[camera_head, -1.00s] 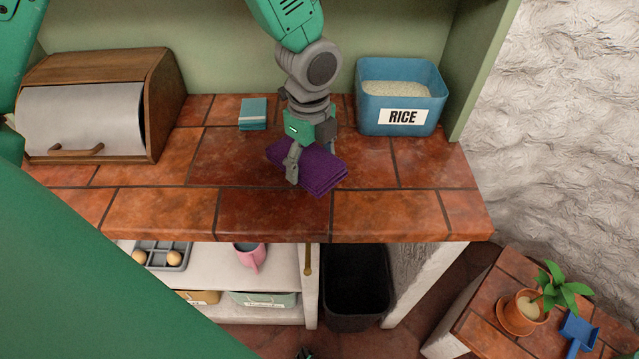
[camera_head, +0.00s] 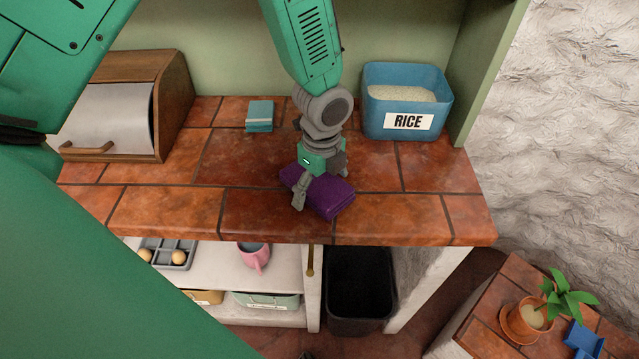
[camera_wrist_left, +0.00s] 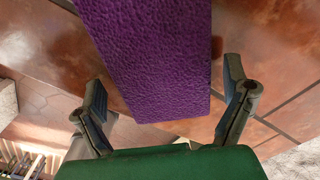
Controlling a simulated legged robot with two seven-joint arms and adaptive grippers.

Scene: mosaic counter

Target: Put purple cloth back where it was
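The purple cloth (camera_head: 335,198) lies folded on the red tiled counter (camera_head: 400,222), near its front edge. My left gripper (camera_head: 318,188) is directly above it, pointing down, one finger on each side. In the left wrist view the cloth (camera_wrist_left: 160,60) runs between the two spread fingers (camera_wrist_left: 165,90), with a narrow gap showing at each side. The left gripper looks open around the cloth. The cloth's back part is partly hidden by the gripper in the head view. My right gripper is not in view.
A blue rice bin (camera_head: 405,90) stands behind to the right. A teal folded item (camera_head: 260,115) lies behind to the left, with a wooden bread box (camera_head: 170,100) farther left. A black bin (camera_head: 360,290) is under the counter. Counter left of the cloth is clear.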

